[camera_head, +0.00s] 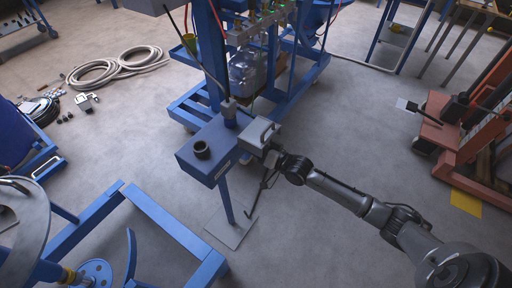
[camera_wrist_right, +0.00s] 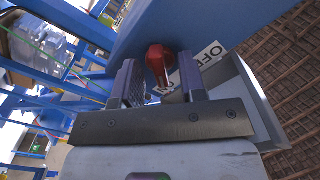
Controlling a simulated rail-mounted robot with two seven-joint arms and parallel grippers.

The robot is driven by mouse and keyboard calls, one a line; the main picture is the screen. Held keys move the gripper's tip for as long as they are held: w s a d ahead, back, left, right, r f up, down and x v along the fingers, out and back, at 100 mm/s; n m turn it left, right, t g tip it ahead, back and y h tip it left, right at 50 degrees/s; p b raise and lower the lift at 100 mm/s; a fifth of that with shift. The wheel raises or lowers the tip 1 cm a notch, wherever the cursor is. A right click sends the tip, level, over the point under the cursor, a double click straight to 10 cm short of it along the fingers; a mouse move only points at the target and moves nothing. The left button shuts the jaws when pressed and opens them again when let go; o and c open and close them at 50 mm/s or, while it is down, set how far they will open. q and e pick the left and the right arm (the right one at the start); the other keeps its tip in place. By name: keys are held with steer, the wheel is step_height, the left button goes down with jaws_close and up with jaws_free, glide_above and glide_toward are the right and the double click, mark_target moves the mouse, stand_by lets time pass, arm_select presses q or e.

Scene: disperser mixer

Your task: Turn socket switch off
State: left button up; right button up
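A red switch knob (camera_wrist_right: 158,60) sits on a blue surface in the right wrist view. A white label reading OFF (camera_wrist_right: 210,53) lies to its right. Another white label below the knob is partly hidden. My right gripper (camera_wrist_right: 157,82) is open, with one dark finger on each side of the knob. I cannot tell whether either finger touches it. In the head view my right gripper (camera_head: 270,153) is at the right side of a blue box (camera_head: 212,148) on a stand; the knob is hidden there. My left gripper is not in view.
A blue machine frame (camera_head: 300,75) stands behind, with a blue floor frame (camera_head: 165,225) at front left. Coiled hose (camera_head: 118,65) lies at left. Floor right of the box is mostly clear.

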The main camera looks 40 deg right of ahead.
steer(key=shift+c, duration=0.4)
jaws_close()
